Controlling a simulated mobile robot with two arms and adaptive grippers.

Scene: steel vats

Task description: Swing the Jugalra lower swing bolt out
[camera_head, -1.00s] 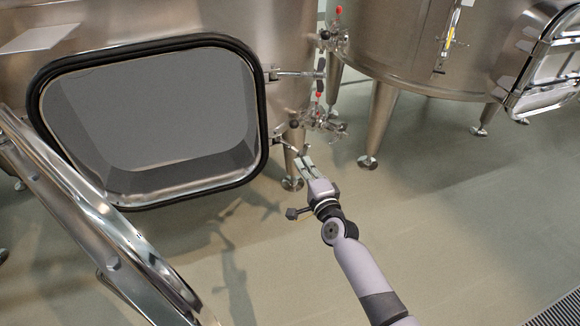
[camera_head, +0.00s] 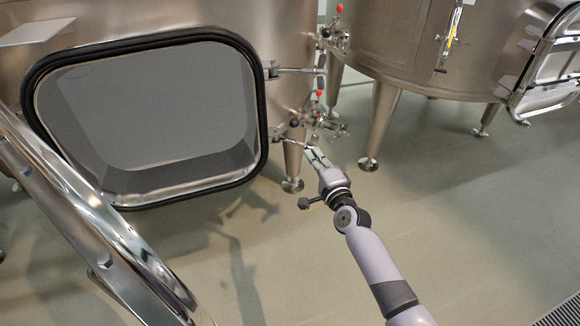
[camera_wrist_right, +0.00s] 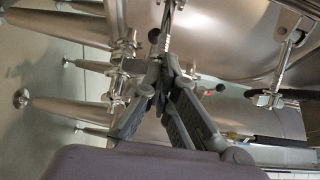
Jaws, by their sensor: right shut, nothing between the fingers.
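The lower swing bolt (camera_head: 291,142) is a thin steel rod at the lower right edge of the black-sealed hatch opening (camera_head: 262,120). It points right, out from the opening, towards my right gripper (camera_head: 314,156). In the right wrist view the lower bolt (camera_wrist_right: 168,38) runs down from the top to the tips of my right gripper (camera_wrist_right: 168,75). The fingers are shut with nothing held between them; whether they touch the bolt is unclear. The upper swing bolt (camera_head: 296,72) sticks out above; it also shows in the right wrist view (camera_wrist_right: 283,62). My left gripper is not seen.
The open hatch door (camera_head: 95,225) fills the lower left. Valve fittings with red knobs (camera_head: 320,122) stand just behind my right gripper. Vat legs (camera_head: 293,160) and a second vat (camera_head: 400,50) lie behind.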

